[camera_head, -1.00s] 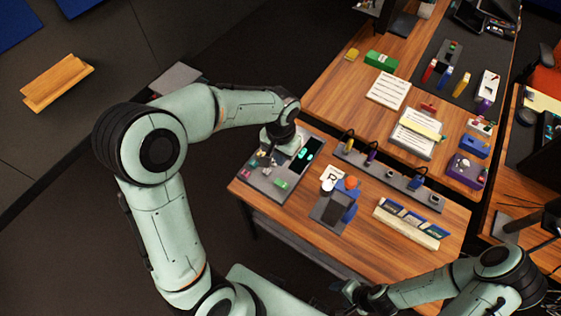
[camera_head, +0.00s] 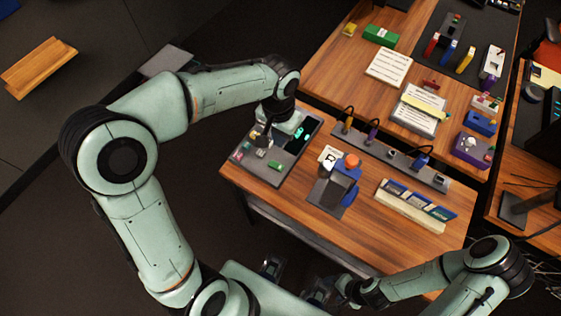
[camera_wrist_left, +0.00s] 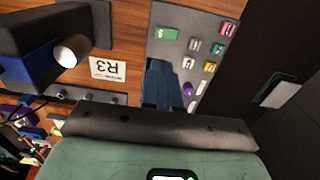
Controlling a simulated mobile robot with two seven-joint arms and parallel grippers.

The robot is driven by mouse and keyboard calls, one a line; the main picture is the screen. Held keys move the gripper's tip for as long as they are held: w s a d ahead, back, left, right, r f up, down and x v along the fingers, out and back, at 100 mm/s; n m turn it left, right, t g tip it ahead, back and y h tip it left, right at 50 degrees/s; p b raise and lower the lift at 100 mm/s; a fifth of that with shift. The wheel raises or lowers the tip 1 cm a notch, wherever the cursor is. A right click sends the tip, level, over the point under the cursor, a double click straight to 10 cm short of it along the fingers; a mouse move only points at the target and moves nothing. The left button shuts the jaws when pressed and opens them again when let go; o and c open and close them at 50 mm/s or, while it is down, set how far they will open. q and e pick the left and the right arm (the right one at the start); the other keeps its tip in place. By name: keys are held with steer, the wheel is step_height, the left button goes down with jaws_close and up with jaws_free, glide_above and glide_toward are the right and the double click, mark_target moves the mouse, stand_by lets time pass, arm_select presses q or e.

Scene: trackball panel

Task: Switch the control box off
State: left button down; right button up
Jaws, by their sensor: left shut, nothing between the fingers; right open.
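A grey panel (camera_head: 270,167), which I take to be the control box, lies at the left end of the near wooden table. It has small coloured blocks or buttons and a dark display (camera_head: 303,133) with cyan marks. In the left wrist view the panel (camera_wrist_left: 203,19) shows green, pink, teal, yellow and purple pieces. My left gripper (camera_head: 263,141) is shut and empty, low over the panel; I cannot tell whether it touches. The hand covers part of the panel. My right gripper (camera_head: 346,291) is open near the table's front edge, away from the panel.
Right of the panel are a white card (camera_head: 328,155) and a grey-and-blue device (camera_head: 330,193) with an orange top. A dark strip with cables (camera_head: 385,160) runs along the back. A rack (camera_head: 412,208) stands at the right. Bare wood lies between them.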

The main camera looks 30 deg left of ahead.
arm_select(q)
steer(key=shift+r, duration=0.1)
arm_select(e)
steer(key=shift+r, duration=0.15)
arm_select(q)
steer(key=shift+a, duration=0.15)
steer(key=shift+a+r+p, duration=0.2)
steer(key=shift+a+p, duration=0.1)
steer(key=shift+a, duration=0.35)
arm_select(e)
steer(key=shift+w+r, duration=0.15)
steer(key=shift+r, duration=0.1)
arm_select(q)
step_height(320, 180, up, 14)
steer(key=a+p, duration=0.2)
steer(key=p, duration=0.2)
steer(key=shift+w, duration=0.15)
arm_select(e)
step_height(320, 180, up, 6)
steer(key=w, duration=0.2)
steer(key=shift+w+f+t, duration=0.15)
steer(key=shift+w+t, duration=0.15)
